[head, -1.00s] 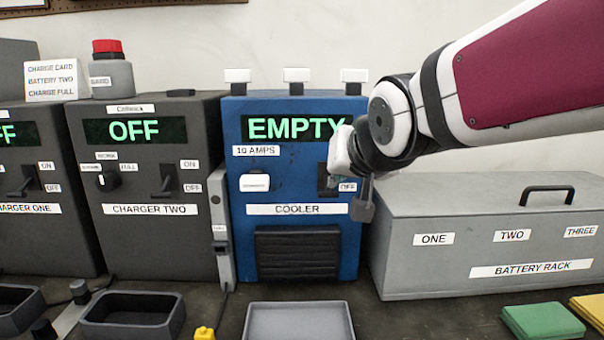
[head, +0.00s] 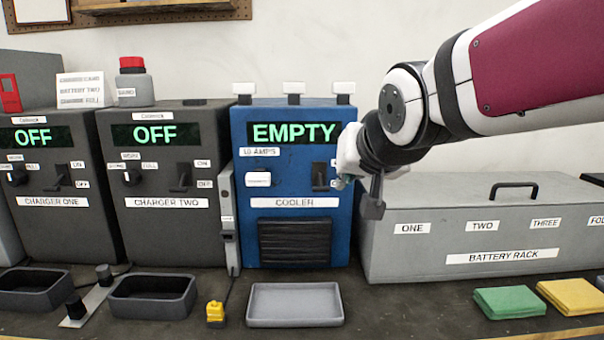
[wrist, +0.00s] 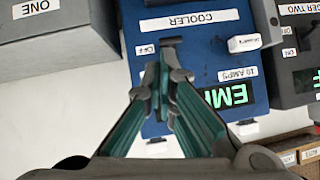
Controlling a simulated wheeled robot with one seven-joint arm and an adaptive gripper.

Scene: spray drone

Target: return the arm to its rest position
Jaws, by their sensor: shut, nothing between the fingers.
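My arm reaches in from the upper right of the head view. My gripper (wrist: 168,50) is shut and empty in the wrist view, its fingertips together in front of the blue cooler (wrist: 200,62). In the head view my gripper is mostly hidden behind the wrist, with a little of it showing near the right edge of the cooler (head: 242,200). The cooler's display reads EMPTY. Its lever (head: 319,177) is in view beside the gripper. I cannot tell whether the gripper touches the cooler.
The battery rack (head: 400,256) stands right of the cooler. Charger two (head: 160,240) and charger one (head: 60,240), both reading OFF, stand left. A grey tray (head: 295,318), a yellow item (head: 215,313), a green pad (head: 508,301) and a yellow pad (head: 572,297) lie in front.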

